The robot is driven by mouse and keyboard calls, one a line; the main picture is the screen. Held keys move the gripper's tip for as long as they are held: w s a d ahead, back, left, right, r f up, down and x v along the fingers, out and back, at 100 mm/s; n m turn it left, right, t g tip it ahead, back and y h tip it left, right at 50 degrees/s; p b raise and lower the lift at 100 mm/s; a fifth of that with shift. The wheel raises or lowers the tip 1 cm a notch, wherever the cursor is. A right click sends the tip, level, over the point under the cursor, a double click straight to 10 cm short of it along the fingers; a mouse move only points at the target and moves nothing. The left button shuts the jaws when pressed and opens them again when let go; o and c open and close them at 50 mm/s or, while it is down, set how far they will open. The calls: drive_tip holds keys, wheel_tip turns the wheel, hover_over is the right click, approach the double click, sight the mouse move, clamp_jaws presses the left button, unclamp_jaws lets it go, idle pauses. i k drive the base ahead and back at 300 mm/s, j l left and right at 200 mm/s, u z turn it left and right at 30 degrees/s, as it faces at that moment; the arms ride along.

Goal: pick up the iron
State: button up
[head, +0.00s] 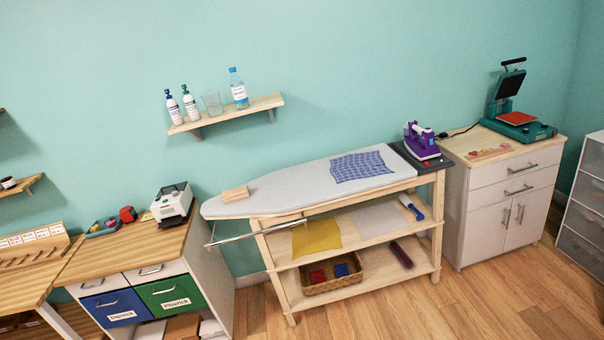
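The purple iron (421,141) stands on a dark rest plate (432,163) at the right end of the ironing table. A dark cord seems to run from it to the right, toward the white cabinet. My gripper does not show in the head view. The iron is some distance away, right of the picture's middle, and nothing touches it from my side.
The grey ironing board (290,187) holds a blue checked cloth (361,166) and a wooden block (235,194). A heat press (513,112) stands on the white cabinet (474,203) at right. A wall shelf (232,113) carries bottles. Wood floor in front is clear.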

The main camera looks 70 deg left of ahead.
sight(417, 145)
drive_tip(key=u, duration=1.6)
